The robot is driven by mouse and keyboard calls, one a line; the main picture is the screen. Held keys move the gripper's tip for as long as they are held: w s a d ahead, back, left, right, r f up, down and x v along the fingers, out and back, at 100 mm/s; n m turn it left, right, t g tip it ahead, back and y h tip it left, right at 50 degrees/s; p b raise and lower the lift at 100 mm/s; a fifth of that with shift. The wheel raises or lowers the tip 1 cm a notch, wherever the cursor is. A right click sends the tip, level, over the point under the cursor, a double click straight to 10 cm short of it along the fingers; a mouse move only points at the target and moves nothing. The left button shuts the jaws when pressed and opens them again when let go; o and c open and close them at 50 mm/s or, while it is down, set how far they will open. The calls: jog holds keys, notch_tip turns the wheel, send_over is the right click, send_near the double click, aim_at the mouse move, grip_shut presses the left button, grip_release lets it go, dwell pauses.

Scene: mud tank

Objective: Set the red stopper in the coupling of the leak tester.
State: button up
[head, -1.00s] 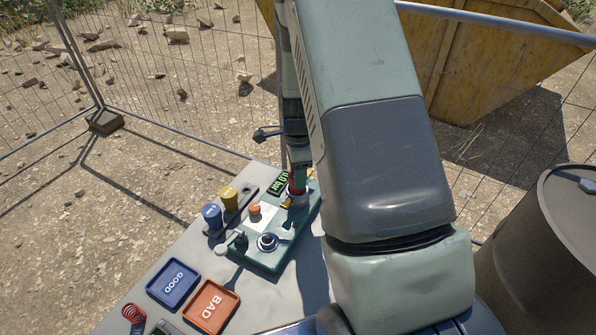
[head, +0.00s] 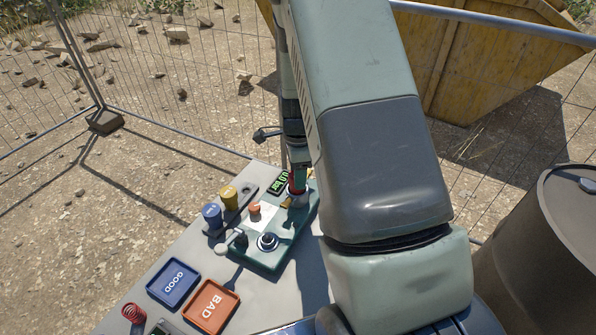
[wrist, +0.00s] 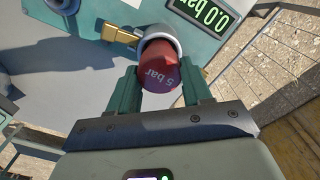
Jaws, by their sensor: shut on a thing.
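The red stopper (wrist: 160,72), marked "5 bar", is between the two green fingers of my gripper (wrist: 159,84), which is shut on it. Its far end is within the pale ring of the coupling (wrist: 170,34); how deep it sits is hidden. The coupling is on the green leak tester (head: 288,244), with a brass lever (wrist: 119,35) beside it. In the head view the red stopper (head: 297,184) shows just below my gripper, over the tester's far end. The tester's display (wrist: 209,14) reads 0.0 bar.
A blue stopper (head: 212,214) and a yellow stopper (head: 229,196) stand in a rack left of the tester. A blue GOOD tray (head: 173,282) and an orange BAD tray (head: 213,306) lie nearer. A red spring (head: 133,313) is at the table's near left.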

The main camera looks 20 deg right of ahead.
jog(key=shift+f, duration=0.95)
jog(key=o, duration=1.1)
jog(key=shift+o, duration=0.5)
jog(key=o, duration=0.3)
jog(key=shift+o, duration=0.2)
jog(key=shift+r, duration=3.7)
